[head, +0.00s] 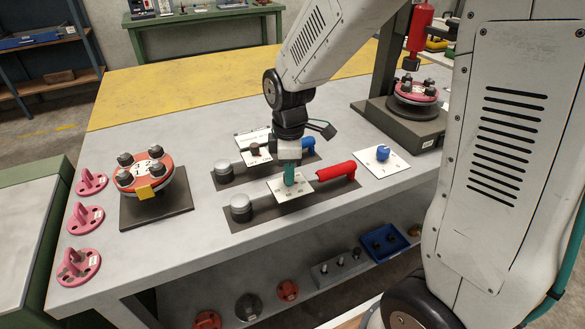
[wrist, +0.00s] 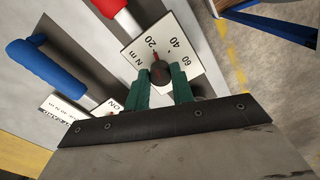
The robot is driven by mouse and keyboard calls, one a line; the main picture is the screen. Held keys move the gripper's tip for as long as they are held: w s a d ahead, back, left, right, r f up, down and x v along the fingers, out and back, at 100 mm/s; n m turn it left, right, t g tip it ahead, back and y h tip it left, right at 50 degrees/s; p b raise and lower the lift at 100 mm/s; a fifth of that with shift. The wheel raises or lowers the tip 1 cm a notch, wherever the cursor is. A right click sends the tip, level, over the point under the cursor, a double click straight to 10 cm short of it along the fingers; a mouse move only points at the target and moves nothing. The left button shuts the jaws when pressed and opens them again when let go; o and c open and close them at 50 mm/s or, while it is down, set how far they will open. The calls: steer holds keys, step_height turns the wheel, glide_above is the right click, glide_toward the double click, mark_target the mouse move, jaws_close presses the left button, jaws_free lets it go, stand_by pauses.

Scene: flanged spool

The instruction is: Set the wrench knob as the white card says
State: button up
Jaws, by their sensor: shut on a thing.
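The red-handled wrench (head: 305,190) lies on a dark mat at the front of the bench. Its white dial plate (wrist: 188,72) reads N m, 20, 40 and 60. The dark wrench knob (wrist: 159,76) has a red pointer, directed close to 20. My gripper (wrist: 160,88) has its green fingers on either side of the knob, shut on it; my gripper (head: 289,178) comes down from above in the head view. A white card (wrist: 62,106) with small print lies by the blue-handled wrench; its words are too small to read.
The blue-handled wrench (head: 308,145) lies behind. An orange-red flanged spool (head: 145,177) with dark nuts stands at left, near several pink brackets (head: 84,219). A press with a red cylinder (head: 419,30) is at back right.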

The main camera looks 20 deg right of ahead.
steer(key=shift+a, duration=0.35)
steer(key=shift+m, duration=0.4)
steer(key=m, duration=0.4)
steer(key=shift+m, duration=2.4)
steer(key=o, duration=1)
